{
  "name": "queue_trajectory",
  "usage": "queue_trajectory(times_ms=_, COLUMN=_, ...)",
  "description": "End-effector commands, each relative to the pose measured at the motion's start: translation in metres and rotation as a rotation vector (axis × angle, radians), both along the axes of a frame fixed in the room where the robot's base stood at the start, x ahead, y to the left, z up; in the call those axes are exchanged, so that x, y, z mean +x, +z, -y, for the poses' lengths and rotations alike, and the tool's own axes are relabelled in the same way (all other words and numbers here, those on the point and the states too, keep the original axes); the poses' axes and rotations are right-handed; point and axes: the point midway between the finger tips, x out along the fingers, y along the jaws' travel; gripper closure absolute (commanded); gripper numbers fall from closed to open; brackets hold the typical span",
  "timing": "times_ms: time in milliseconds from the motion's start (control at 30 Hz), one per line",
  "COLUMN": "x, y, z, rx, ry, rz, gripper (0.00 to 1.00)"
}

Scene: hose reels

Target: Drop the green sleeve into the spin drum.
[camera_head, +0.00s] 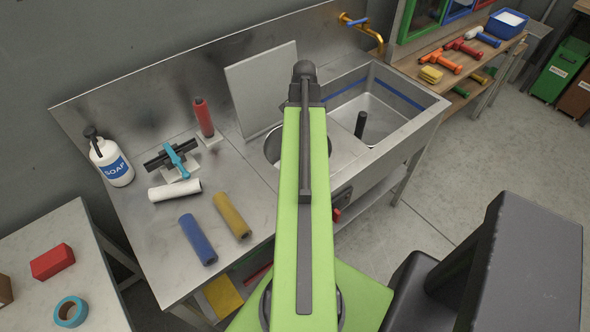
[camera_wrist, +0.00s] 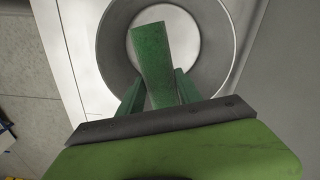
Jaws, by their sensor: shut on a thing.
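The green sleeve (camera_wrist: 151,50) is held between the two green fingers of my gripper (camera_wrist: 157,76), which is shut on it. In the wrist view the sleeve points away from my gripper, over the round opening of the spin drum (camera_wrist: 113,55). How high the sleeve is above the drum's bottom, I cannot tell. In the head view the drum (camera_head: 270,155) is set in the steel counter, largely covered by my green arm. My gripper and the sleeve are hidden behind the arm there.
A steel lid or panel (camera_head: 262,88) stands upright behind the drum. A sink basin (camera_head: 385,125) with a dark upright pipe is to the right. Blue (camera_head: 197,240), yellow (camera_head: 231,215) and white (camera_head: 175,191) sleeves lie on the left counter. A red sleeve (camera_head: 203,118) stands on a post.

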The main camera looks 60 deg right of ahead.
Motion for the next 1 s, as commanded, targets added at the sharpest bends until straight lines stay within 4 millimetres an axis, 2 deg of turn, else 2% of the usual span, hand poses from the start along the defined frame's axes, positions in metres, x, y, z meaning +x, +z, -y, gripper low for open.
queue_trajectory(times_ms=33, x=0.000, y=-0.016, z=0.000, rx=0.000, ry=0.000, rz=0.000, gripper=1.00)
queue_trajectory(times_ms=200, x=0.000, y=-0.035, z=0.000, rx=0.000, ry=0.000, rz=0.000, gripper=1.00)
queue_trajectory(times_ms=500, x=-0.001, y=-0.035, z=0.000, rx=0.000, ry=0.000, rz=0.000, gripper=1.00)
queue_trajectory(times_ms=533, x=-0.001, y=-0.035, z=0.000, rx=0.000, ry=0.000, rz=0.000, gripper=0.56)
queue_trajectory(times_ms=600, x=-0.001, y=-0.035, z=0.000, rx=0.000, ry=0.000, rz=0.000, gripper=0.47)
queue_trajectory(times_ms=700, x=-0.001, y=-0.035, z=0.001, rx=0.000, ry=0.000, rz=0.000, gripper=0.34)
queue_trajectory(times_ms=1000, x=-0.001, y=-0.034, z=0.001, rx=0.000, ry=-0.001, rz=0.000, gripper=0.33)
